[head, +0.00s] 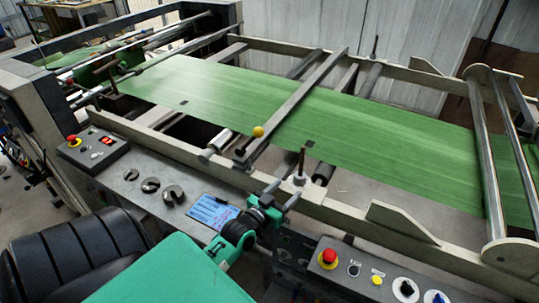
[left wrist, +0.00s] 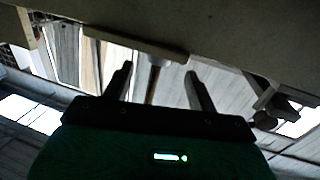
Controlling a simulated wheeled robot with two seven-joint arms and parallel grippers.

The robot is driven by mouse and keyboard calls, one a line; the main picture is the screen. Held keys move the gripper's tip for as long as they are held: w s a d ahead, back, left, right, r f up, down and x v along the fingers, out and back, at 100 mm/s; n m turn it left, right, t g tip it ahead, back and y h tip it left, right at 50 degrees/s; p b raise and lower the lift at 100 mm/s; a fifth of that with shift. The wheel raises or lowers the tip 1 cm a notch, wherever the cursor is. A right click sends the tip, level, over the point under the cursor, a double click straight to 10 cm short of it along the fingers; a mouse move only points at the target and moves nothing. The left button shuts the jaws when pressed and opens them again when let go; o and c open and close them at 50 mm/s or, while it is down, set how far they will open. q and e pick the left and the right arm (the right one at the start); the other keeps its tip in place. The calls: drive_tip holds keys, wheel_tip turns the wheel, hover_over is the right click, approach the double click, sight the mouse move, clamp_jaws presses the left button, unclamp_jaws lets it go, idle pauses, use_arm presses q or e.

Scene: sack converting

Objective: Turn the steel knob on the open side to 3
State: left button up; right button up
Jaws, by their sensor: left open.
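A pale round knob or collar (head: 300,180) with a thin upright post sits on the near rail of the machine; I cannot read any number on it. My left gripper (head: 283,193) is open just in front of and below it in the head view. In the left wrist view a thin brownish rod (left wrist: 153,82) shows between the spread fingers of the left gripper (left wrist: 157,72), with visible gaps on both sides. I cannot tell whether this rod belongs to the knob. My right gripper is not in view.
The green web (head: 390,125) runs across the machine behind the near rail (head: 345,212). A control panel (head: 345,280) with a red button and dials lies right of my arm. A blue display (head: 212,211) and another button box (head: 93,147) are on the left.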

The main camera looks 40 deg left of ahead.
use_arm(q)
drive_tip(key=s+b, duration=0.1)
drive_tip(key=s, duration=0.6)
drive_tip(key=shift+s, duration=0.15)
drive_tip(key=shift+d, duration=0.1)
drive_tip(key=s+d+f+m+g+h, duration=0.2)
drive_tip(key=s+d+f+g, duration=0.5)
drive_tip(key=d, duration=0.3)
drive_tip(key=s+d+g+y, duration=0.1)
drive_tip(key=s+d+g, duration=0.2)
drive_tip(key=s+g, duration=0.55)
wheel_tip(320, 180, down, 32)
drive_tip(key=s+m, duration=0.1)
drive_tip(key=s, duration=0.1)
drive_tip(key=s+a+f+g, duration=0.1)
drive_tip(key=s+a+f, duration=0.2)
drive_tip(key=s+f, duration=1.6)
drive_tip(key=shift+a+f+y, duration=0.15)
drive_tip(key=shift+f+y, duration=0.15)
drive_tip(key=shift+f, duration=0.1)
